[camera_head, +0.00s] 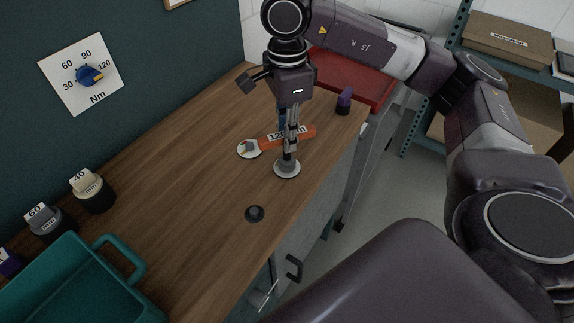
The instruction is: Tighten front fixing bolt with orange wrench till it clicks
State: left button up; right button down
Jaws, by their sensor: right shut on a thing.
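The orange wrench (304,132), labelled 120 Nm, lies across the wooden bench top. Its left end is at a pale round disc (242,152) with a small grey-green piece on it. My right gripper (288,153) points straight down in front of the wrench, and its fingers hide part of the label. It appears shut on a grey post rising from a round grey base (280,174); the exact contact is hard to see. A dark bolt-like knob on a round base (255,213) stands nearer the front edge. My left gripper is not in view.
A wall dial (89,76) has its pointer near 120. A purple-topped piece (344,102) and a red tray (365,78) are at the far right.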

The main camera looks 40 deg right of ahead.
jog(key=shift+m, duration=0.5)
jog(key=shift+f+n+b, duration=0.15)
jog(key=shift+n+b, duration=0.5)
jog(key=shift+n, duration=0.45)
jog(key=n+b, duration=0.1)
jog(key=n, duration=0.3)
jog(key=shift+b, duration=0.3)
jog(key=shift+n+b, duration=0.35)
jog(key=shift+n, duration=1.15)
